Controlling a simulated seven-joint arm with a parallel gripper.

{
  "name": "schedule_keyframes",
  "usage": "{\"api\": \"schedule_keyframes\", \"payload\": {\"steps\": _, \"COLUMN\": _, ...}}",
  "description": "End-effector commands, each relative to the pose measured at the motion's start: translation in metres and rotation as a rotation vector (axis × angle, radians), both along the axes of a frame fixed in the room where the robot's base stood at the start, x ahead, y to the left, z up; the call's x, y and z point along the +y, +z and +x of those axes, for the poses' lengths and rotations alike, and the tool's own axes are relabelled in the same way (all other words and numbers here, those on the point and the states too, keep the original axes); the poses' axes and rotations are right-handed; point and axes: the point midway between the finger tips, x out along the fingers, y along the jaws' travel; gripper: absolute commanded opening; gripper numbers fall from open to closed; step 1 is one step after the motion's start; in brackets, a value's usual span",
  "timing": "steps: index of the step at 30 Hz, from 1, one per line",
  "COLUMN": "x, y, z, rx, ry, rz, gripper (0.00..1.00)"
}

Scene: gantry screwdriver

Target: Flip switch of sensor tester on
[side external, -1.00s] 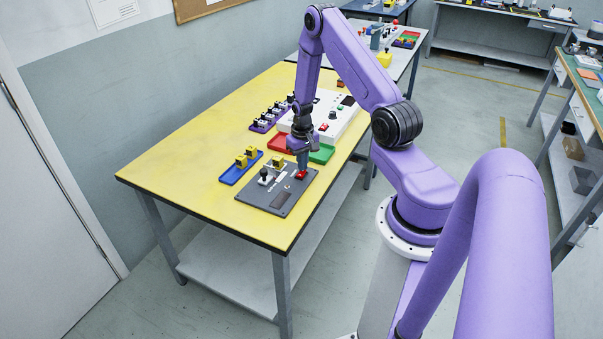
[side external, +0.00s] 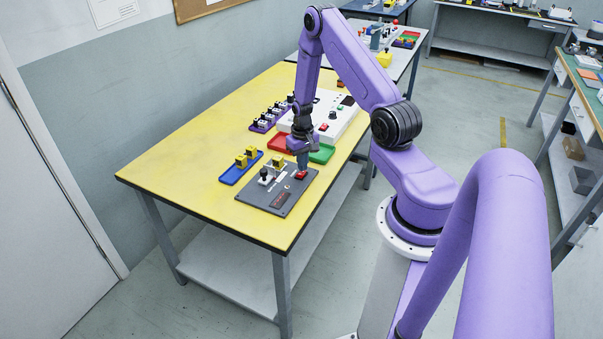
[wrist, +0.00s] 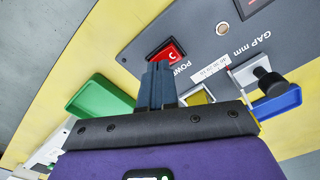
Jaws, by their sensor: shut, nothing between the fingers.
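The sensor tester, a dark grey panel (side external: 262,199), lies near the front of the yellow table and carries the label "GAP mm". Its red rocker power switch (side external: 301,174) sits at the right edge; in the wrist view the switch (wrist: 168,52) is partly covered by the fingers. The tester's display (side external: 281,200) shows faint reddish marks; only a corner of it is in the wrist view. My gripper (wrist: 158,70) is shut and empty, with its fingertips right by the switch. I cannot tell whether they touch it.
A blue tray (side external: 241,168) with yellow-topped parts lies left of the tester. A red tray (side external: 279,143) and a green tray (side external: 322,153) lie behind it. A white box (side external: 343,120) and a purple rack (side external: 262,126) stand farther back. The table's left part is clear.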

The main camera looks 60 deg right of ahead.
Motion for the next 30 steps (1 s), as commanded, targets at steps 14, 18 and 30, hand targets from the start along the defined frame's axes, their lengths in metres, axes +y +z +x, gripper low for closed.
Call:
{"api": "schedule_keyframes", "payload": {"steps": 14, "x": 0.000, "y": 0.034, "z": 0.000, "rx": -0.002, "ry": 0.000, "rz": -0.001, "gripper": 0.00}}
{"api": "schedule_keyframes", "payload": {"steps": 18, "x": 0.000, "y": 0.044, "z": 0.000, "rx": -0.002, "ry": 0.000, "rz": -0.001, "gripper": 0.00}}
{"api": "schedule_keyframes", "payload": {"steps": 30, "x": 0.000, "y": 0.062, "z": 0.000, "rx": 0.000, "ry": 0.000, "rz": 0.000, "gripper": 0.00}}
